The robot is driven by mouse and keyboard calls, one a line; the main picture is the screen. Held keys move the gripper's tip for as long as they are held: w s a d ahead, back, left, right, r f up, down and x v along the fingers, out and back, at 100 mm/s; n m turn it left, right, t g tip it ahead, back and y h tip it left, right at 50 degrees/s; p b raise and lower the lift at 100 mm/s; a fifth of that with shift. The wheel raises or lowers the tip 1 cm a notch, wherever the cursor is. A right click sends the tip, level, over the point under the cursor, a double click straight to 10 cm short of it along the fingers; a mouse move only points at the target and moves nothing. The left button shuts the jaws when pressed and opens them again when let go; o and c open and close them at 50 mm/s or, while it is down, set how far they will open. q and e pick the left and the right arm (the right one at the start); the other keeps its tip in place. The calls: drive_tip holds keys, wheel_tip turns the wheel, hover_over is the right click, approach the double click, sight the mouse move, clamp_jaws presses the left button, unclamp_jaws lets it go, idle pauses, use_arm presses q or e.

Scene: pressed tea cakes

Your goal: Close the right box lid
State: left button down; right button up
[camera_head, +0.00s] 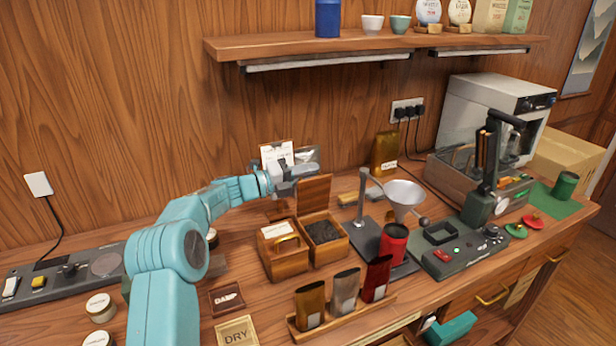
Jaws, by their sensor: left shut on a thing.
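Two wooden boxes stand side by side at the middle of the counter. The right box (325,252) is open, with dark loose tea (323,232) inside. Its wooden lid (314,197) stands upright at the back of the box. The left box (284,262) is covered, with a white label and a brass handle on it. My left gripper (307,171) reaches in from the left, at the top edge of the upright lid, and is shut on it; the exact contact is small and partly hidden. My right gripper is not in view.
A metal funnel on a stand (404,196) and a red can (393,245) stand close to the right. A wooden rack (341,318) with several pouches is in front. A clipboard (275,154) is behind my gripper. A shelf (330,44) hangs above.

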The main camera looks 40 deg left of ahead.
use_arm(q)
drive_tip(key=shift+s+a+f, duration=0.1)
drive_tip(key=shift+a+f, duration=0.05)
drive_tip(key=shift+f, duration=0.4)
drive_tip(key=c, duration=1.2)
unclamp_jaws()
drive_tip(key=b+v, duration=0.1)
drive_tip(key=v, duration=0.4)
drive_tip(key=b+v, duration=0.1)
drive_tip(key=v, duration=0.5)
drive_tip(key=b+v, duration=0.1)
drive_tip(key=v, duration=0.4)
drive_tip(key=shift+s+a+r, duration=0.1)
drive_tip(key=shift+a+r, duration=0.1)
drive_tip(key=shift+r, duration=0.1)
